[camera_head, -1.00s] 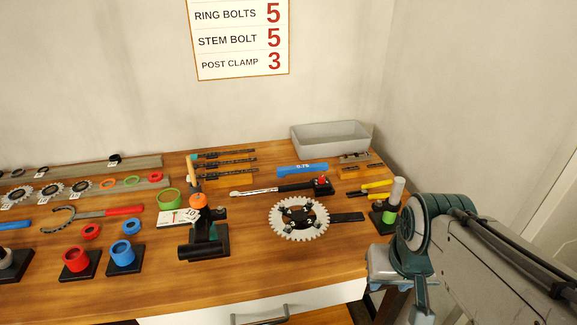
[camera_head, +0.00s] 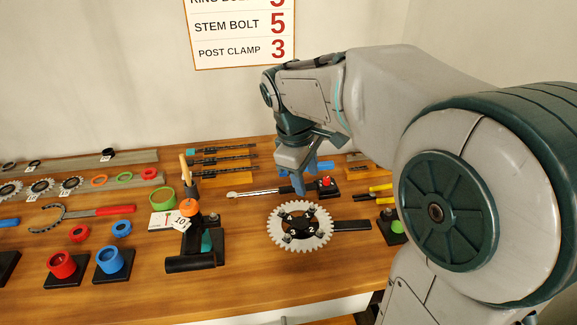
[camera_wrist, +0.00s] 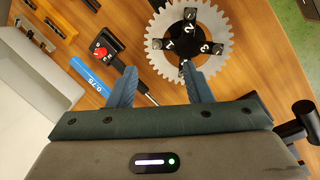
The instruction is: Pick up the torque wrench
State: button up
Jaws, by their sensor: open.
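The torque wrench (camera_head: 250,192) lies on the wooden bench, with a silver ratchet head to the left and a black handle to the right. In the wrist view its black handle (camera_wrist: 128,82) and part of its bright shaft show beside my left finger. A red knob (camera_head: 326,181) is at the black block by the handle's right end. My gripper (camera_head: 299,188) points down over the handle and hides part of it in the head view. In the wrist view my gripper (camera_wrist: 162,72) is open and nothing is held between its fingers. Its exact height over the handle is unclear.
A toothed chainring (camera_head: 300,227) on a black mount stands just in front of the wrench. A blue bar (camera_wrist: 92,76) marked 0.75 lies close behind it. A grey bin (camera_wrist: 35,70) is at the back. Black-tipped tools (camera_head: 222,160) lie at the back left.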

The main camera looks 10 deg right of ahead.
jog(key=w+a+f+n+g+h, duration=0.15)
jog(key=w+a+n, duration=0.25)
jog(key=w+n, duration=0.6)
jog(key=m, duration=0.2)
send_over(291, 189)
jog(key=shift+t+h, duration=0.25)
jog(key=shift+h, duration=0.2)
notch_tip(291, 189, down, 8)
jog(key=shift+r, duration=0.2)
jog(key=x, duration=0.2)
jog(key=w+x, duration=0.1)
jog(key=x, duration=0.1)
jog(key=shift+d+f+p, duration=0.15)
jog(key=shift+f+p, duration=0.15)
jog(key=shift+s+d+f, duration=0.1)
jog(key=shift+d+f, duration=0.05)
jog(key=shift+f, duration=0.15)
jog(key=shift+f, duration=0.25)
grip_shut()
